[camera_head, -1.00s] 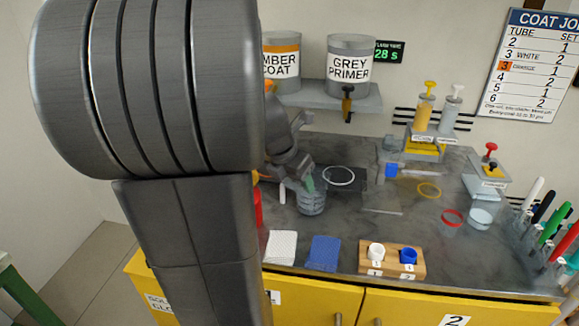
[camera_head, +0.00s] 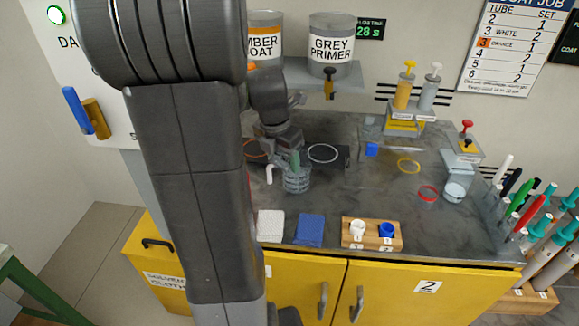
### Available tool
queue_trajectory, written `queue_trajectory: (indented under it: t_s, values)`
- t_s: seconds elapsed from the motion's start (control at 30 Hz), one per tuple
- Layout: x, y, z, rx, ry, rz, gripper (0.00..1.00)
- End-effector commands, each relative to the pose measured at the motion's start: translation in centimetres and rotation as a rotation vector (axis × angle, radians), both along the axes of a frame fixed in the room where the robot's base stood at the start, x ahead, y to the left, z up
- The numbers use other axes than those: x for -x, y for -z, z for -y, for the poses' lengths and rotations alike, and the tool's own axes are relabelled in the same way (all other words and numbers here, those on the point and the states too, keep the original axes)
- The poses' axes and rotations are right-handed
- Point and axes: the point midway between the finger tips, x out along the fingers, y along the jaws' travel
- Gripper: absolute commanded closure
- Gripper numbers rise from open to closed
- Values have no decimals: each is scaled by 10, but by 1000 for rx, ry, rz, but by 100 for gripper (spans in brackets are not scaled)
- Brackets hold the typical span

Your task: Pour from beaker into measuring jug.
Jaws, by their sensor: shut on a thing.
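A clear, ribbed glass vessel (camera_head: 297,182) stands upright on the grey bench, or just above it, left of the middle. I take it for the beaker, but its markings are too small to read. My gripper (camera_head: 295,160) is at its rim from above, its green finger pads shut on it, with the jaws partly hidden by the wrist. A white hook-shaped handle (camera_head: 269,173) shows just left of the vessel; I cannot tell whether it belongs to it or to the measuring jug. No other vessel is clearly the measuring jug.
In front are a white pad (camera_head: 270,224), a blue pad (camera_head: 310,228) and a wooden block (camera_head: 373,241) with two caps. Dispensers and pens stand right. My arm hides the bench's left part.

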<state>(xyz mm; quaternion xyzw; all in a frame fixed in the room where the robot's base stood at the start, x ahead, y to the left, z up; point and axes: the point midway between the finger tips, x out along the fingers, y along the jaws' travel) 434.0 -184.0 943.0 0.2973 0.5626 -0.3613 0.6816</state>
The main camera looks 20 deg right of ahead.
Motion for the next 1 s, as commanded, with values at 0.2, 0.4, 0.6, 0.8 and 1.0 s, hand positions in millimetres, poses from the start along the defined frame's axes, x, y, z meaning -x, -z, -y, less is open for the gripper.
queue_trajectory:
  t_s: [0.2, 0.4, 0.6, 0.8, 1.0]
  values:
    - [0, -2, 0, -7, 0, -5, 66]
    - [0, -3, 0, -21, 1, -15, 66]
    - [0, -4, 0, -34, 1, -24, 66]
    - [0, -4, 0, -47, 0, -32, 66]
    - [0, -3, 0, -50, 0, -34, 66]
